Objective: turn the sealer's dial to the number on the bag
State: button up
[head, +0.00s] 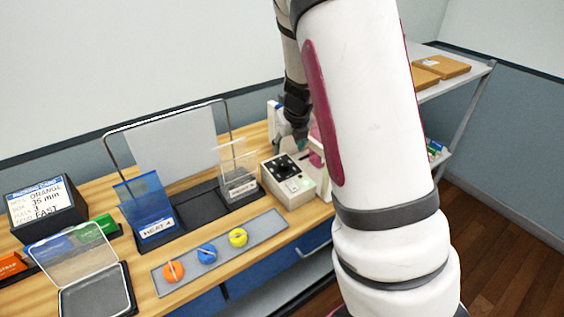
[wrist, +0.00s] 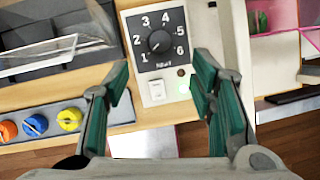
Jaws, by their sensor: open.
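The sealer (head: 289,180) is a pale box on the bench with a black dial panel. In the wrist view the dial (wrist: 160,41) is a round black knob ringed by the numbers 1 to 6; its mark seems to point low left, near 1. A blue bag (head: 146,205) stands in a dark holder, its label (head: 157,228) seeming to read HEAT 4. A clear bag (head: 238,165) stands to its right, its label too small to read surely. My gripper (wrist: 160,78) is open and empty, its fingers either side of the panel's lower part, apart from the knob.
A packing card (head: 38,200) stands at the left. A grey strip (head: 222,250) with orange, blue and yellow knobs lies at the bench's front. A clear-lidded box (head: 95,290) is nearer. Below the dial are a lit green lamp and a white switch (wrist: 153,91).

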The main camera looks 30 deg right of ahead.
aim_at(283, 164)
jog(key=x, duration=1)
jog(key=shift+w+f, duration=0.15)
jog(key=shift+f, duration=0.15)
jog(key=shift+c, duration=0.2)
jog(key=c, duration=1.1)
